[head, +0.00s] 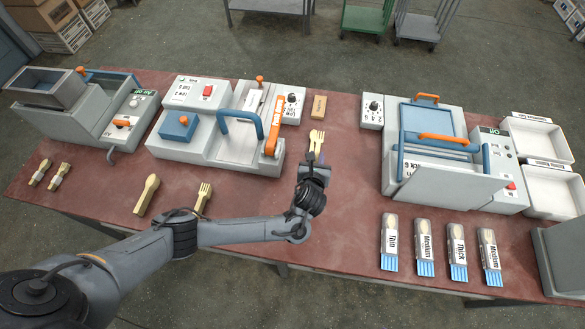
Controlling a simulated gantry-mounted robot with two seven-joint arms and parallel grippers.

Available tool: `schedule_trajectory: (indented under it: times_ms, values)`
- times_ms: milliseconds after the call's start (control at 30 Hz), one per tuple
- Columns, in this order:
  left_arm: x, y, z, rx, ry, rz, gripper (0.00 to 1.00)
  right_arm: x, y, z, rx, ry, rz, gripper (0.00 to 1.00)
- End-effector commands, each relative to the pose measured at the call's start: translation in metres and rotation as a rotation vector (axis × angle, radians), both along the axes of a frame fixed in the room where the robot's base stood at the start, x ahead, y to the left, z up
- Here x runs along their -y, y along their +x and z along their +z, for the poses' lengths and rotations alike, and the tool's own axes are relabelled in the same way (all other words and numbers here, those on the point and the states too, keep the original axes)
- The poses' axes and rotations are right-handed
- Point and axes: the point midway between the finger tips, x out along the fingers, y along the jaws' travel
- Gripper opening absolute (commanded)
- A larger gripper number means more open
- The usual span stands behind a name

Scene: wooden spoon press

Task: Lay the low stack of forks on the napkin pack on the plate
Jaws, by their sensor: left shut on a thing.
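My left gripper (315,160) is shut on a small stack of wooden forks (317,139), tines pointing away toward the back of the table. The forks are right of the middle press, beside its orange lever; their height above the table is hard to judge. Another wooden fork stack (204,192) lies at the front left. A small pale pack (254,102) shows on the middle press behind the blue handle; I cannot tell for sure that it is the napkin pack on the plate. My right gripper is not in view.
The middle press (235,148) has a raised blue handle (240,121) and orange lever (272,127). A wooden spoon stack (147,192) lies front left. A brown block (319,106) stands behind the forks. A larger machine (440,182) and labelled packs (425,250) are right.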

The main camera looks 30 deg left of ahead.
Motion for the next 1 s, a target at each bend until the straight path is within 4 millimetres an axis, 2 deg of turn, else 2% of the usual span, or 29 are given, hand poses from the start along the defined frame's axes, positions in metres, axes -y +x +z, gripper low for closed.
schedule_trajectory:
  times_ms: [33, 200, 367, 467, 800, 1000]
  values:
    - [0.009, 0.003, -0.014, 0.003, -0.005, 0.000, 0.00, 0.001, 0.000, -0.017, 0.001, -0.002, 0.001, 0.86]
    - [0.027, 0.005, -0.024, 0.002, 0.000, -0.008, 0.00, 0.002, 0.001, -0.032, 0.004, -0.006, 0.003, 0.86]
    - [0.023, 0.004, -0.033, 0.001, 0.003, -0.011, 0.00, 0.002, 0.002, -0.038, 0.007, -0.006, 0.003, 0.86]
    - [0.009, 0.003, -0.041, 0.002, 0.003, -0.010, 0.00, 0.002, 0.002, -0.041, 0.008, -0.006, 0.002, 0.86]
    - [-0.058, -0.004, -0.082, 0.000, 0.004, -0.010, 0.00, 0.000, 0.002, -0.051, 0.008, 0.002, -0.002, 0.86]
    - [-0.080, -0.005, -0.094, 0.001, 0.002, -0.012, 0.00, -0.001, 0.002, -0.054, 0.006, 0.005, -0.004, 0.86]
